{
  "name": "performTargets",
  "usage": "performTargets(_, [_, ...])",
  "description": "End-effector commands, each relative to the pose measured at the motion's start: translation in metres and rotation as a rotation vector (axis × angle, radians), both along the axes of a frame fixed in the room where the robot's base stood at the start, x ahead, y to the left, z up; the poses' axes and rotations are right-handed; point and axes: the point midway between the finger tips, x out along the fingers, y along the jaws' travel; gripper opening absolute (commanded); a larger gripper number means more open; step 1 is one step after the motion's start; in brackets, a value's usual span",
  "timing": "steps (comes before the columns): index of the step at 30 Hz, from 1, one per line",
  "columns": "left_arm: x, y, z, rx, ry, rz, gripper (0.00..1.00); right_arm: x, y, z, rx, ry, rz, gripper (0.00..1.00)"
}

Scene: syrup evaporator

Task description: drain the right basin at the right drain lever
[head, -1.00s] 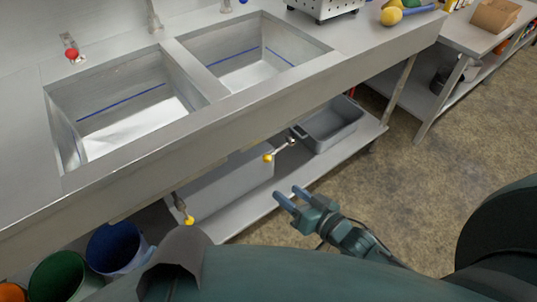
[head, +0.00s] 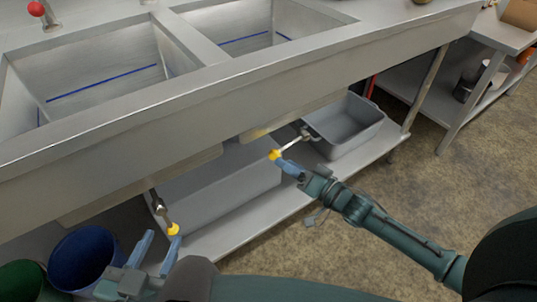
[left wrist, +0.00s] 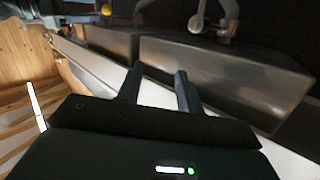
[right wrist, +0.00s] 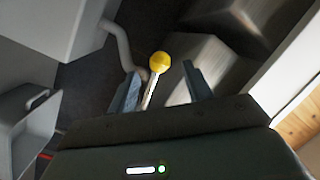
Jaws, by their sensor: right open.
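The right drain lever (head: 289,146) hangs under the sink as a metal rod with a yellow ball knob. My right gripper (head: 284,165) is at this knob in the head view. In the right wrist view the lever's yellow knob (right wrist: 159,62) and rod lie between the two open, separated fingers, closer to the left one. I cannot tell whether a finger touches it. The right basin (head: 235,22) is only partly in view. My left gripper (head: 160,240) is open and empty, close to the yellow knob of the left drain lever (head: 173,229).
The left basin (head: 90,80) is beside the right one. A grey tub (head: 345,125) and a long grey bin (head: 225,185) stand on the lower shelf. Blue (head: 83,255) and green (head: 25,280) buckets are at lower left. Open floor (head: 430,170) lies to the right.

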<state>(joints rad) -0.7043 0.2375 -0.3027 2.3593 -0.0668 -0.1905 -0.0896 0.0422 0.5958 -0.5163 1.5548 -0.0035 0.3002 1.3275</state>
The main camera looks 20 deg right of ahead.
Motion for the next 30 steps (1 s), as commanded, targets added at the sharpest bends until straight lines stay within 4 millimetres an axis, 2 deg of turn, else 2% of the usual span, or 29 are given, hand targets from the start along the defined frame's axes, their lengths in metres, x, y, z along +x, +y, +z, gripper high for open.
performTargets(1, [0.000,-0.001,-0.003,-0.002,-0.019,-0.004,0.36,0.011,0.007,-0.002,0.002,-0.005,0.001,0.50])
performTargets(6, [0.001,-0.004,-0.002,-0.005,-0.084,-0.017,0.36,0.039,0.025,-0.002,0.001,-0.003,-0.001,0.50])
performTargets(12, [0.001,-0.006,-0.001,-0.009,-0.135,-0.028,0.36,0.058,0.038,-0.002,-0.001,-0.001,-0.001,0.50])
performTargets(24, [0.001,-0.007,0.001,-0.011,-0.150,-0.032,0.36,0.064,0.042,-0.001,-0.001,0.001,0.000,0.50])
performTargets(30, [0.001,-0.007,0.001,-0.011,-0.150,-0.032,0.36,0.064,0.042,-0.001,0.000,0.001,-0.001,0.34])
